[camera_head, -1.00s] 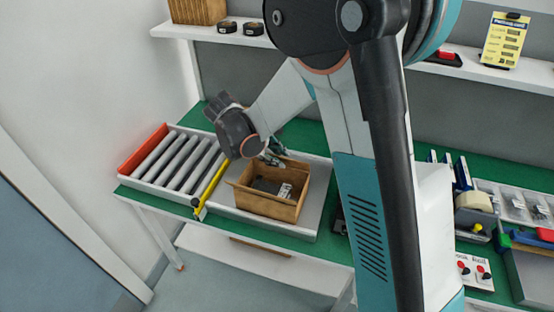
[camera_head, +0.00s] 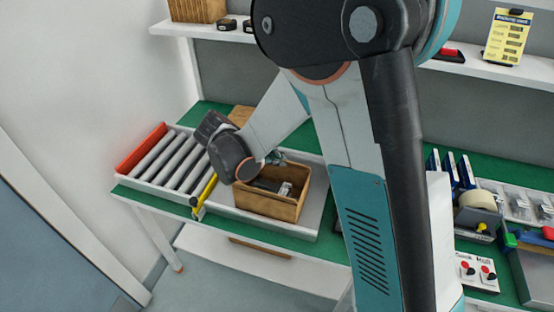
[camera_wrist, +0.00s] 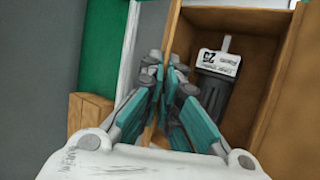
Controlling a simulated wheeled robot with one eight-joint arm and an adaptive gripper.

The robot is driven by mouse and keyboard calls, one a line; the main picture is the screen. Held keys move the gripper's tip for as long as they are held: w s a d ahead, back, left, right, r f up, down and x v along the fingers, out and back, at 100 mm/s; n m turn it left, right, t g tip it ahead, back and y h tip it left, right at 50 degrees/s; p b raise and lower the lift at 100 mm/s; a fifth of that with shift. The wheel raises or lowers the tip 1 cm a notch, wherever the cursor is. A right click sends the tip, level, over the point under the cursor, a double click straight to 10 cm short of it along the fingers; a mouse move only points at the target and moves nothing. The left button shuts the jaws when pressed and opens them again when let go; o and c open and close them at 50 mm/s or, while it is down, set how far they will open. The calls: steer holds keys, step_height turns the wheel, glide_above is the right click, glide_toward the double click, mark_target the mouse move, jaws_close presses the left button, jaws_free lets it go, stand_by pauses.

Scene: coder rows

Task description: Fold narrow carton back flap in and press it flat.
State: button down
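The open brown carton (camera_head: 268,205) stands on the grey plate of the packing table. Dark items and a black cylinder with a white label (camera_wrist: 216,75) lie inside it. My gripper (camera_wrist: 161,70) is at the carton's back wall, pointing down, with its teal fingers drawn together at the wall's top edge. In the head view my gripper (camera_head: 274,160) is over the back rim and partly hidden behind my wrist. A thin brown strip, wall or flap, shows beside and between the fingers; I cannot tell whether they touch it. The back flap is not clearly visible.
A roller conveyor (camera_head: 168,160) with a red end and a yellow bar (camera_head: 204,192) lies left of the carton. A brown block (camera_head: 241,115) stands behind my wrist. A tape dispenser (camera_head: 478,205) and bins are at the right. Green table is free behind the carton.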

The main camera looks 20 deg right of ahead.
steer(key=shift+s+a+f+t+h+b, duration=0.3)
steer(key=shift+f+t+h+b, duration=0.25)
steer(key=shift+b, duration=0.25)
steer(key=shift+r, duration=0.15)
steer(key=c, duration=1.8)
jaws_free()
steer(key=shift+c, duration=0.2)
steer(key=shift+r, duration=0.1)
steer(key=v, duration=1.2)
